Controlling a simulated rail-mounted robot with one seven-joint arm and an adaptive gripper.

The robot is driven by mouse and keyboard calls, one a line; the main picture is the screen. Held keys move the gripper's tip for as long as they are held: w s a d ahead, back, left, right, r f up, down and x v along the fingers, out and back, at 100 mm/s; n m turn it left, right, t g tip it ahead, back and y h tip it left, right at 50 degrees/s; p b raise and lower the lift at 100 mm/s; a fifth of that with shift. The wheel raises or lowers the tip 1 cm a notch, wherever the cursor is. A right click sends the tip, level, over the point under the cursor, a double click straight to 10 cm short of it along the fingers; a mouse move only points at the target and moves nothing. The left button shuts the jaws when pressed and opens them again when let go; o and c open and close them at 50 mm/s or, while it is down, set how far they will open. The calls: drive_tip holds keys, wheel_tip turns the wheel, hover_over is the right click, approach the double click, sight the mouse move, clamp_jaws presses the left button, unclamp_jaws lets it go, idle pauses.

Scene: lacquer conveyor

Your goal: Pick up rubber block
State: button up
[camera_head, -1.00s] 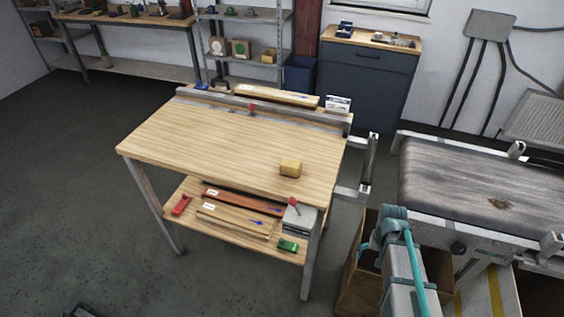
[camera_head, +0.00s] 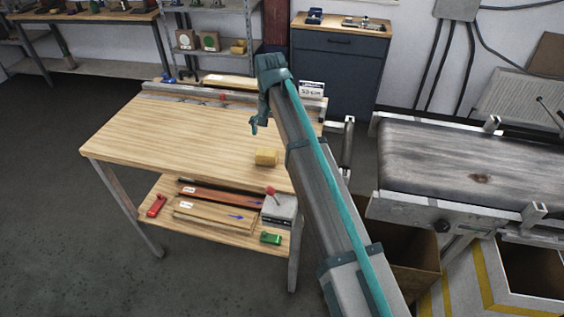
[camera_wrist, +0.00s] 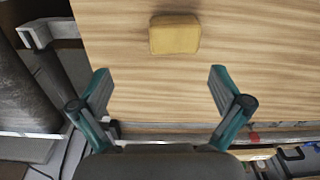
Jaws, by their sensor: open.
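The rubber block (camera_head: 266,157) is a small yellow-tan block. It sits on the wooden table top (camera_head: 180,130) near its front right edge. In the wrist view the block (camera_wrist: 175,35) lies at the top, just right of the middle, ahead of my fingertips. My gripper (camera_wrist: 160,88) is open and empty, with one teal finger on each side. In the head view my gripper (camera_head: 256,124) hangs over the right part of the table, behind the block and apart from it.
A metal fence (camera_head: 215,97) runs along the table's back edge. A conveyor (camera_head: 460,165) stands to the right, with an open box (camera_head: 415,265) below. The shelf under the table holds boards, a red clamp (camera_head: 157,206) and a green piece (camera_head: 271,238). The table's left half is clear.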

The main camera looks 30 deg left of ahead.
sight(266, 152)
drive_tip(key=shift+s+a+r, duration=0.2)
drive_tip(key=shift+a+r, duration=0.1)
drive_tip(key=shift+a, duration=0.2)
drive_tip(key=shift+s+a+r, duration=0.15)
drive_tip(key=shift+a+r, duration=0.15)
drive_tip(key=shift+a, duration=0.15)
drive_tip(key=shift+s+d+f+p, duration=0.15)
drive_tip(key=shift+f+p, duration=0.7)
drive_tip(key=shift+f, duration=1.8)
drive_tip(key=shift+s+a+f+p, duration=0.15)
drive_tip(key=shift+f+p, duration=0.7)
drive_tip(key=shift+f, duration=1.75)
drive_tip(key=shift+d, duration=0.1)
drive_tip(key=c, duration=1.3)
